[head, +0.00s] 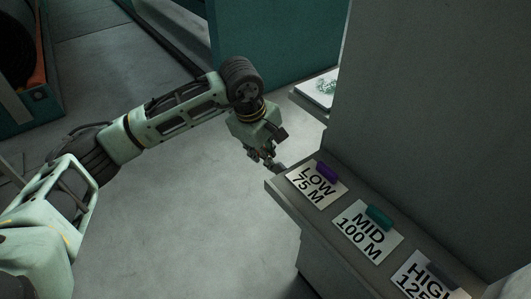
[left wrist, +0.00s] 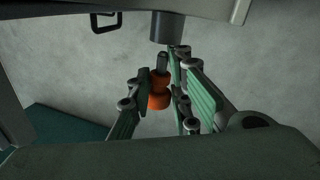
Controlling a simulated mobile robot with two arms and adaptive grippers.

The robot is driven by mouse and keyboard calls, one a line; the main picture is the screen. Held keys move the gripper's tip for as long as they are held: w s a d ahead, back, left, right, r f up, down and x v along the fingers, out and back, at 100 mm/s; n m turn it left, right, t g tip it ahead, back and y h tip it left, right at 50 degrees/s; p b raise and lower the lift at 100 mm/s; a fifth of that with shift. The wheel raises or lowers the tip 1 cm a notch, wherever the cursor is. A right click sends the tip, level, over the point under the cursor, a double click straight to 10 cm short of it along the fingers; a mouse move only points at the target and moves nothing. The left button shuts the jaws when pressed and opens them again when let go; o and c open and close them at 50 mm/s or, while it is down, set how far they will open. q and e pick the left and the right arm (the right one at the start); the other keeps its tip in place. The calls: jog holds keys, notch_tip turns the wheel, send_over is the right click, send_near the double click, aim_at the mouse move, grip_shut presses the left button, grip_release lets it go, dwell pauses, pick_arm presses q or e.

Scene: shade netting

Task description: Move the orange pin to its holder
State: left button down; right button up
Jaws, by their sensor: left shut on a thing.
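The orange pin (left wrist: 159,100) is between the fingers of my left gripper (left wrist: 161,80) in the left wrist view, with a dark tip or shaft at its upper end. My left gripper (head: 266,155) is shut on it and hangs beside the left end of the grey ledge in the head view. The pin cannot be made out in the head view. I cannot tell which thing is its holder. A dark grey cylinder (left wrist: 166,27) shows just beyond the pin in the left wrist view. My right gripper is not in view.
The grey ledge (head: 281,193) carries a LOW 75 M card (head: 314,190) with a purple piece (head: 327,172), a MID 100 M card (head: 362,240) with a teal piece (head: 379,217), and a partly cut-off HIGH card (head: 420,283) with a dark piece (head: 441,276). A tall grey panel (head: 430,130) stands behind.

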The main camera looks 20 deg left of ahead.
pick_arm(q)
jog(key=shift+s+d+f, duration=0.1)
jog(key=shift+s+d, duration=0.1)
jog(key=shift+d, duration=0.05)
